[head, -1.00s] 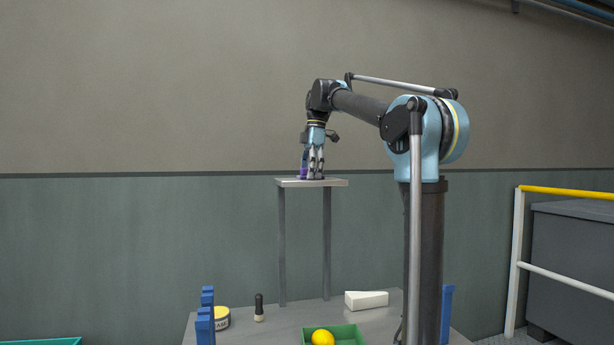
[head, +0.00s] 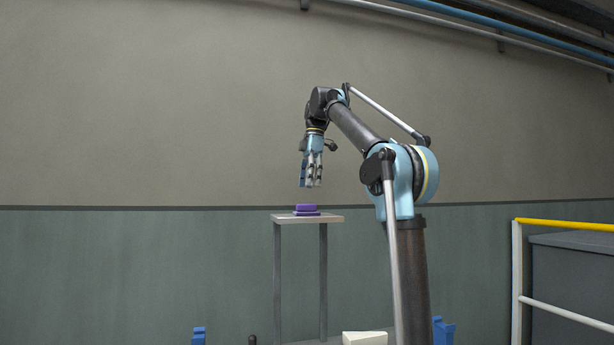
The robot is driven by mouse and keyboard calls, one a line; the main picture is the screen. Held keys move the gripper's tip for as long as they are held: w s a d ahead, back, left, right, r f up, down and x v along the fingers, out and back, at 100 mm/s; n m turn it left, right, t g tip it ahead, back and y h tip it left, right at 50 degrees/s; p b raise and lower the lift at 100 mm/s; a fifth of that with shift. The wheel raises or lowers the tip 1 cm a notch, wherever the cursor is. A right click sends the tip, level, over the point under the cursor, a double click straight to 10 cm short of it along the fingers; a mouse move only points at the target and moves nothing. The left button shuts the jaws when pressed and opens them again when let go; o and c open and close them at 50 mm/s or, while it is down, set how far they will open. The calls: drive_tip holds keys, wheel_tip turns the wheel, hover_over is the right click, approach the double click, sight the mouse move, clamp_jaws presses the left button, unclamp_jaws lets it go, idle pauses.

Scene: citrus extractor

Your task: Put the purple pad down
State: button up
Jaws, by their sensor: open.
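The purple pad (head: 306,209) lies on top of the tall grey stand (head: 332,218), near the middle of its small top plate. It looks flat and at rest there. My gripper (head: 311,185) points down just above the pad, open and empty, with a clear gap between its fingertips and the pad.
The stand's thin legs reach down towards the work table, of which little shows. A white wedge-shaped block (head: 365,338), a dark knob (head: 252,340) and blue parts (head: 199,336) show at the bottom edge. A yellow and white railing (head: 517,270) stands at the right.

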drive_tip(key=shift+w+d+r, duration=0.1)
drive_tip(key=shift+d+r, duration=0.05)
drive_tip(key=shift+r, duration=1.5)
